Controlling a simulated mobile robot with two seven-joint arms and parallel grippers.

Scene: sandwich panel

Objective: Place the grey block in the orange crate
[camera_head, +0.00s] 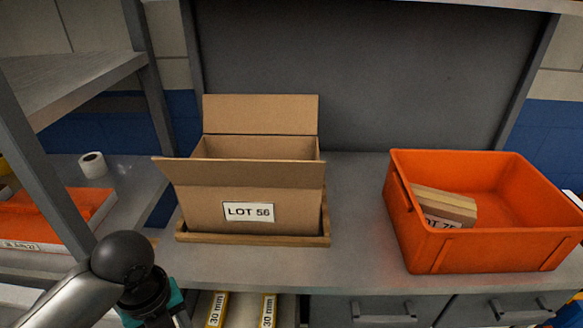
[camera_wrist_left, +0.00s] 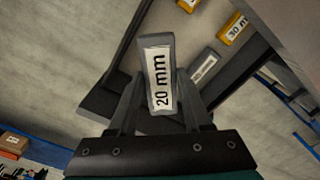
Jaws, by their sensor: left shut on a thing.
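The grey block (camera_wrist_left: 155,42) has a white label reading "20 mm". In the left wrist view it stands between the fingers of my left gripper (camera_wrist_left: 160,104), which is shut on it. In the head view only part of my left arm shows at the bottom left; its fingers and the block are out of sight there. The orange crate (camera_head: 490,252) stands on the worktop at the right, open at the top. Inside it, at its left, lies a tan piece (camera_head: 445,204) with a partly hidden label. My right gripper is in neither view.
A cardboard box (camera_head: 195,213) marked "LOT 56" stands open on a wooden tray (camera_head: 255,239), left of the crate. Bare worktop (camera_head: 355,215) lies between them. Yellow "30 mm" blocks (camera_head: 268,309) sit below the worktop. A grey upright (camera_head: 45,150) stands at the left.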

